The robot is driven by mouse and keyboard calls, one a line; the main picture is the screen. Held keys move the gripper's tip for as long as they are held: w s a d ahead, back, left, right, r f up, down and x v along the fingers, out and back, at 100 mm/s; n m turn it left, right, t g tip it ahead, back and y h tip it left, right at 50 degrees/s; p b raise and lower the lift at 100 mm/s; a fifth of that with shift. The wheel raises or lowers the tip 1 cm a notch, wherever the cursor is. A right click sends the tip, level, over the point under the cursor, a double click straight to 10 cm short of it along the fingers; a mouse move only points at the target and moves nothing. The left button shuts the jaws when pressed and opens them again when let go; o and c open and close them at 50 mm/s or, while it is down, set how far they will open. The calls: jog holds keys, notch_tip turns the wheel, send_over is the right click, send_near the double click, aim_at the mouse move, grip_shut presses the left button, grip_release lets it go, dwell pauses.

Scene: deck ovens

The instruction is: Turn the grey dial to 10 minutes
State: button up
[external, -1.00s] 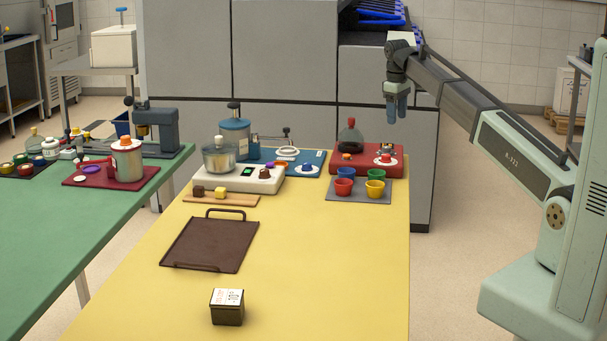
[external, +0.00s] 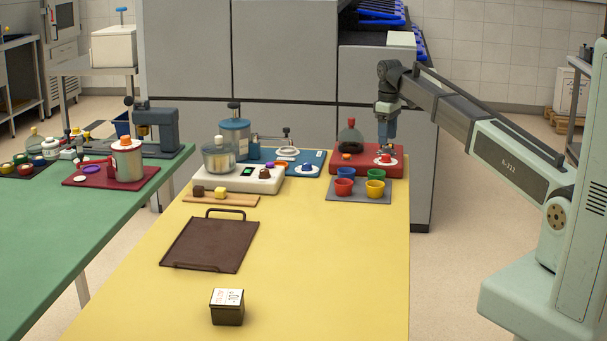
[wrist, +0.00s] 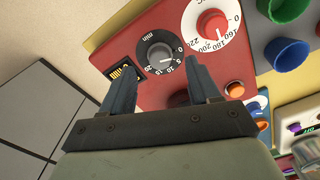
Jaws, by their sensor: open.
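The grey dial (wrist: 159,56) sits on a dark scale disc on the red panel (wrist: 120,43) in the wrist view. Its scale shows 0, 5, 10, 15 and 20 on the side towards my right finger; I cannot clearly tell the pointer's setting. My gripper (wrist: 163,66) is open, with one finger on each side of the dial in the picture. The fingers look apart from the dial, but the height gap is hard to judge. In the external view my gripper (external: 386,139) hangs over the back of the red panel (external: 396,169) and hides the grey dial.
Several coloured cups (external: 344,187) stand in front.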

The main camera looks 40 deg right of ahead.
aim_at(387, 147)
jog(key=shift+f, duration=1.7)
jog(key=c, duration=1)
